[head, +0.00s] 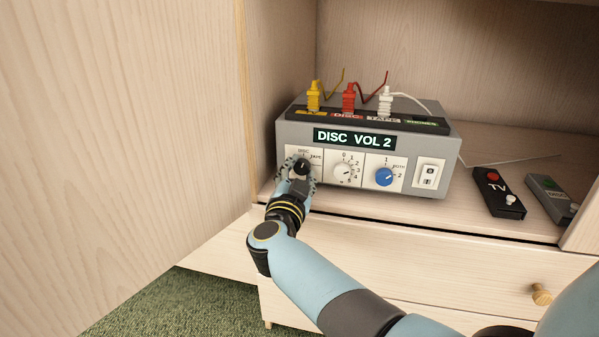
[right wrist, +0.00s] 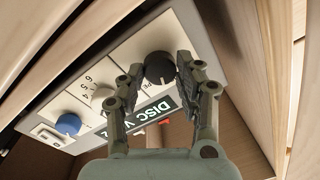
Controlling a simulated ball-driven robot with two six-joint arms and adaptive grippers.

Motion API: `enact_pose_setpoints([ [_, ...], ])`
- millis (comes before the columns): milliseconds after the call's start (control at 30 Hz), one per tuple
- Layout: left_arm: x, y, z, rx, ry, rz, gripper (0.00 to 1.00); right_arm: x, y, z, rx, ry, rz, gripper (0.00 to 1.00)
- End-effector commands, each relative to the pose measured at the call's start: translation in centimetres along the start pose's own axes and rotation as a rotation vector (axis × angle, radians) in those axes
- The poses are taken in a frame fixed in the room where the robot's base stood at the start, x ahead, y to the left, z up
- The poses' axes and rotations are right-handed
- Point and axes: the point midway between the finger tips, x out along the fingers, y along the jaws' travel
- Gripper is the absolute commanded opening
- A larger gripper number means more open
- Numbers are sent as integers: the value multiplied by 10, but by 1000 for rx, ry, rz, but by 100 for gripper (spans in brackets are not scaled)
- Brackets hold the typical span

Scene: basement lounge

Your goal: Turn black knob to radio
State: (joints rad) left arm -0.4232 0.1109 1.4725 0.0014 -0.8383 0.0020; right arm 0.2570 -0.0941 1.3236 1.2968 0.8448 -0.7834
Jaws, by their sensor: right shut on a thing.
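The black knob (head: 302,166) is at the left end of the front of a grey stereo box (head: 455,141). Labels DISC and TAPE show beside it in the head view; other labels are hidden by my gripper. The display (head: 353,138) reads "DISC VOL 2". My right gripper (head: 298,173) is shut on the black knob, with one finger on each side. In the right wrist view the knob (right wrist: 159,69) sits between the fingertips of the gripper (right wrist: 162,75). My left gripper is not in view.
A white knob (head: 344,172), a blue knob (head: 384,177) and a white switch (head: 429,175) are right of the black knob. Yellow, red and white plugs stand on top. Two remotes, one marked TV (head: 497,193), lie at right. A cabinet wall is close at left.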

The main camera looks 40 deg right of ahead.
Motion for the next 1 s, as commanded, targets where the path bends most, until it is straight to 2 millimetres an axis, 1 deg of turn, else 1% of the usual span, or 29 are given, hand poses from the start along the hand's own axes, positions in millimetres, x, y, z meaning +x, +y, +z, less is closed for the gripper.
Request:
enact_pose_setpoints([
  [200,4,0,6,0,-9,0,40,0,1,1,202,12,-1,2],
  [367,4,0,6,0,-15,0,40,-1,1,2,353,21,-3,2],
  [533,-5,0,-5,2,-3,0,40,-1,1,3,515,31,-5,2],
  [667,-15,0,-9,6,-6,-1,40,-1,1,4,638,38,-5,2],
  [1000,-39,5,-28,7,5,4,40,-1,1,4,946,58,-8,2],
])
